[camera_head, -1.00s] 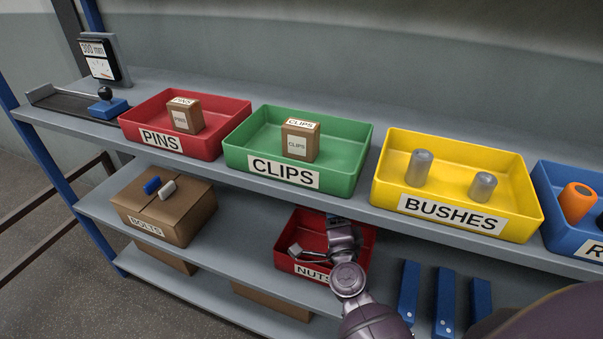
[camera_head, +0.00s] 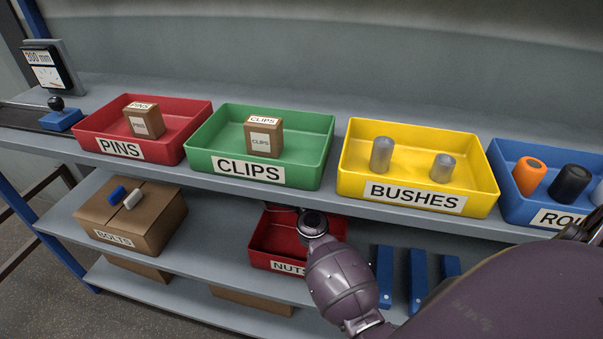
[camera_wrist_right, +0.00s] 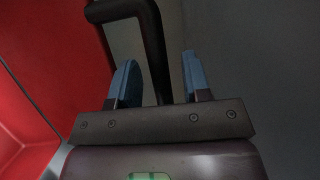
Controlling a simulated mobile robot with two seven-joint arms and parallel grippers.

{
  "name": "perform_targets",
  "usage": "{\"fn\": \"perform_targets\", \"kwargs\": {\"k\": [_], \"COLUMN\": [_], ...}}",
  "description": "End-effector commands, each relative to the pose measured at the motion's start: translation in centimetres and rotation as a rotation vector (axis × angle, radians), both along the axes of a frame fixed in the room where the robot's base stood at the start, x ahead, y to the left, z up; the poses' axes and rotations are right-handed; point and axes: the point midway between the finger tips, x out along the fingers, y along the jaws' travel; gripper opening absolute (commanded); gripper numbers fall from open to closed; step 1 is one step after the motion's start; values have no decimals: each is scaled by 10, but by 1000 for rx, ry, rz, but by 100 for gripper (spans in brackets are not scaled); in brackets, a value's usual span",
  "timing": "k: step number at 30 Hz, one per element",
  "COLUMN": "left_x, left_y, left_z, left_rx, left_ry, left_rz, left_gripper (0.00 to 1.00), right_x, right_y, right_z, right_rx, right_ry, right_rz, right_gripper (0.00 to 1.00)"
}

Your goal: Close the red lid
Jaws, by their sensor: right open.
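No red lid can be made out. Two open red bins show in the head view: PINS (camera_head: 166,150) on the upper shelf, and NUTS (camera_head: 262,246) on the shelf below. My right arm comes up from the lower right and reaches the NUTS bin, covering part of its inside and label. Its fingers are hidden there. In the right wrist view my right gripper (camera_wrist_right: 160,62) is open, its blue fingertips on either side of a dark bent bar (camera_wrist_right: 152,35). Contact cannot be told. A red wall (camera_wrist_right: 60,60) rises at left. My left gripper is not in view.
On the upper shelf stand a green CLIPS bin (camera_head: 318,165), a yellow BUSHES bin (camera_head: 350,183) and a blue bin (camera_head: 510,208). A cardboard BOLTS box (camera_head: 165,222) stands left of NUTS. Blue upright pieces (camera_head: 418,275) stand to its right, close to my arm.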

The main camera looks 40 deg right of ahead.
Motion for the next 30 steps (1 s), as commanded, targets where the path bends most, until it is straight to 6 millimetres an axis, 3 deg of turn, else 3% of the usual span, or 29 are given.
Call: {"fn": "perform_targets", "kwargs": {"k": [11, 21, 30], "left_x": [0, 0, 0], "left_y": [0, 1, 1], "left_z": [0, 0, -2], "left_rx": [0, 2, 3], "left_ry": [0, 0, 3], "left_rz": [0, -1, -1], "left_gripper": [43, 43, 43], "right_x": [5, 5, 5], "right_y": [-3, -3, -3], "right_z": [1, 1, -1], "right_rx": [0, 0, -3], "right_ry": [0, 0, -1], "right_rz": [-1, -1, 0], "right_gripper": [44, 0, 0]}}
